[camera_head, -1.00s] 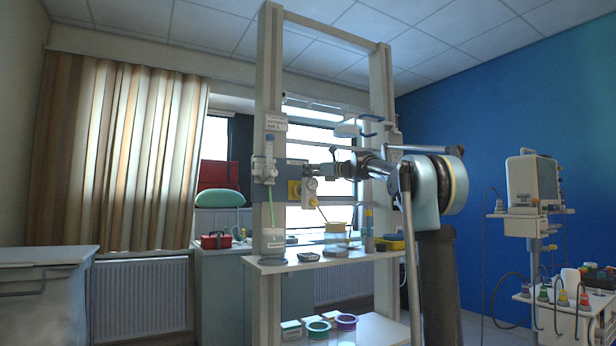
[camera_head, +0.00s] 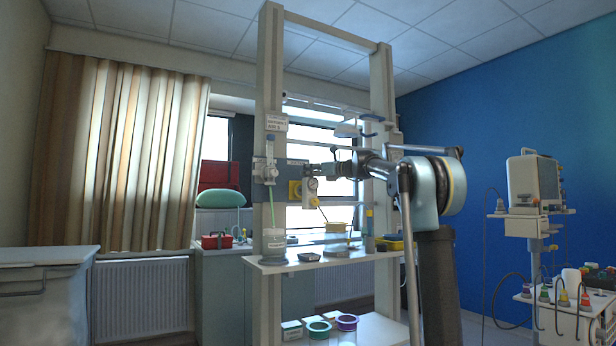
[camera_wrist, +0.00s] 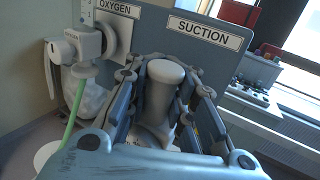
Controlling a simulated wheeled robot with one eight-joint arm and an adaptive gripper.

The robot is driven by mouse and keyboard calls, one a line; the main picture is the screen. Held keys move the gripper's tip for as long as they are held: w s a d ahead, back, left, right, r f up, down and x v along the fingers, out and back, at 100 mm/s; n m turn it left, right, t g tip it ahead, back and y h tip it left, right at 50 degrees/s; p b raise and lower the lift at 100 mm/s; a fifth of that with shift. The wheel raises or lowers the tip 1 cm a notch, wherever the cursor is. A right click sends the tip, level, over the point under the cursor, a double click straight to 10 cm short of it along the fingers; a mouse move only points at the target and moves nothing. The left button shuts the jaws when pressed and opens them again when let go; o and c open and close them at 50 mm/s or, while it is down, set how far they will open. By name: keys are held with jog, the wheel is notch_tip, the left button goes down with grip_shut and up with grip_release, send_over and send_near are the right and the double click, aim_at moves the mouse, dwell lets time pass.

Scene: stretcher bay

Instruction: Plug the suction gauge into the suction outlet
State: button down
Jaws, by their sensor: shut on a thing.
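My gripper (camera_head: 318,170) is shut on the suction gauge (camera_head: 312,186), a small pale body with a round dial. In the wrist view, my gripper's linked fingers (camera_wrist: 165,95) close on both sides of the gauge's pale rounded body (camera_wrist: 160,100). The blue-grey wall panel with the SUCTION label (camera_wrist: 203,32) is right behind it. The yellow suction outlet (camera_head: 294,190) shows just left of the gauge in the head view. In the wrist view the gauge and fingers hide the outlet. I cannot tell whether the gauge touches it.
The oxygen flowmeter (camera_head: 269,172) with a green tube stands close left on the panel, under the OXYGEN label (camera_wrist: 118,8). A shelf (camera_head: 330,258) below holds a jar and small containers. Frame posts (camera_head: 268,100) flank the panel. A monitor cart (camera_head: 533,185) stands far right.

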jog(key=shift+w+a, duration=0.6)
jog(key=shift+w, duration=0.25)
jog(key=shift+w+a, duration=0.55)
jog(key=shift+w, duration=0.3)
dwell(3.0)
jog(key=c, duration=0.7)
grip_release()
jog(key=shift+d, duration=0.1)
jog(key=v, duration=0.7)
jog(key=shift+d+r, duration=0.15)
jog(key=shift+r, duration=0.35)
dwell(0.9)
